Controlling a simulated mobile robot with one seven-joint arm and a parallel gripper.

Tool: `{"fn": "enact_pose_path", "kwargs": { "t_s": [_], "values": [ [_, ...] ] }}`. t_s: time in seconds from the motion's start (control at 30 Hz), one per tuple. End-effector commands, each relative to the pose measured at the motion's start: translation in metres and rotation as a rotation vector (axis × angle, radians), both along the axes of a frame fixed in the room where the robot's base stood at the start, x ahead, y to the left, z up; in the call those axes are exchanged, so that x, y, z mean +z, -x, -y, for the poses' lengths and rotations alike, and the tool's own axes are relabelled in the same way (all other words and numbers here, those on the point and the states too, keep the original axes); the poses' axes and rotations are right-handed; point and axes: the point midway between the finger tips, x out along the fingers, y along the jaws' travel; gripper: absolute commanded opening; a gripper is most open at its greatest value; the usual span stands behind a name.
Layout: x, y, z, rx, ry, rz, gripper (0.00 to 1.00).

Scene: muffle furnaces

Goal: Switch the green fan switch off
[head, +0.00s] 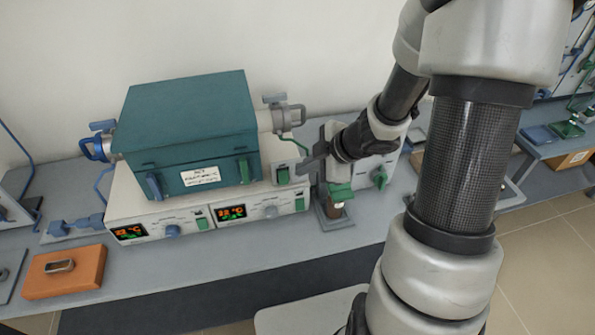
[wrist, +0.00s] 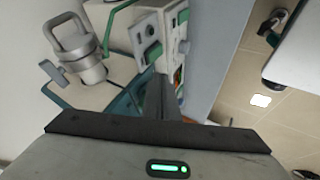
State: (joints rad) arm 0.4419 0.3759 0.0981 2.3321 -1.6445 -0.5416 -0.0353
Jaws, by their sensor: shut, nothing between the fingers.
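A teal furnace (head: 190,135) stands on a light control base (head: 150,210) on the bench. A small box with a green switch (head: 283,176) is at the furnace's right side. Other green switches show on the base front, one at the middle (head: 202,223) and one at the right (head: 299,204). I cannot read which is labelled fan. My gripper (head: 306,167) is shut and empty, just right of the small box; contact cannot be told. In the wrist view, green switches (wrist: 153,53) show beyond the dark fingers (wrist: 165,98). Switch positions are too small to tell.
A green-clamped stand (head: 336,205) is just below my gripper. A pale box with a green knob (head: 379,177) stands to its right. A grey pipe fitting (head: 288,117) juts from the furnace's right side. An orange block (head: 65,272) lies at the left.

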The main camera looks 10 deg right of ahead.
Motion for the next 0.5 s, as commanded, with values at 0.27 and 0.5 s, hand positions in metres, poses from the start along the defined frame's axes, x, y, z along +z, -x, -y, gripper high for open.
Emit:
{"fn": "enact_pose_path", "kwargs": {
  "t_s": [0.27,0.5],
  "values": [
    [0.030,0.009,0.013,-0.001,0.000,-0.001,0.00],
    [0.031,0.010,0.015,-0.002,0.000,-0.002,0.00]
  ]
}}
